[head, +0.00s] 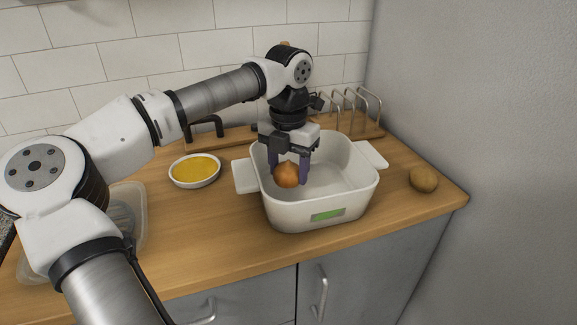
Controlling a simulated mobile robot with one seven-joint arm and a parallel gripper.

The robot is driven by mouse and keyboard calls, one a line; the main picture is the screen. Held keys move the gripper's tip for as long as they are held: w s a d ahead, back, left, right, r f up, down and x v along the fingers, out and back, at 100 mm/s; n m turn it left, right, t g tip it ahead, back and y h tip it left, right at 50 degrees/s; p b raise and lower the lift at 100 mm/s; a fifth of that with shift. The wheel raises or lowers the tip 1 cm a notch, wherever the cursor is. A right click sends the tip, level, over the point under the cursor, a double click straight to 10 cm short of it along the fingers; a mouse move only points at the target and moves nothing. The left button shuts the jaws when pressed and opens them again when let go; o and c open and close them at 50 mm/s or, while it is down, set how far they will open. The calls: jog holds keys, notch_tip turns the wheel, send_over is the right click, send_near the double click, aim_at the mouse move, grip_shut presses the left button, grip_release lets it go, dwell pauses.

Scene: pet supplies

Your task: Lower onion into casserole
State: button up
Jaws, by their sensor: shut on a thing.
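The onion (287,175) is orange-brown and sits between the two purple fingers of my gripper (288,174), which points down and is shut on it. The casserole (349,198) is a white, deep, open dish with a handle at each side and a green label on its front. It stands on the wooden counter. My gripper and the onion are over the left part of the casserole's opening, seemingly within its walls. I cannot tell whether the onion touches the casserole's floor.
A white bowl of yellow contents (195,170) stands left of the casserole. A round brown potato-like item (424,179) lies at the right. A metal rack (357,108) stands behind. A clear tray (130,205) is at the left. The counter (222,232) is clear in front.

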aim_at(288, 183)
jog(key=shift+f+b, duration=1.45)
jog(key=shift+f, duration=0.75)
dwell(0.7)
jog(key=o, duration=1.1)
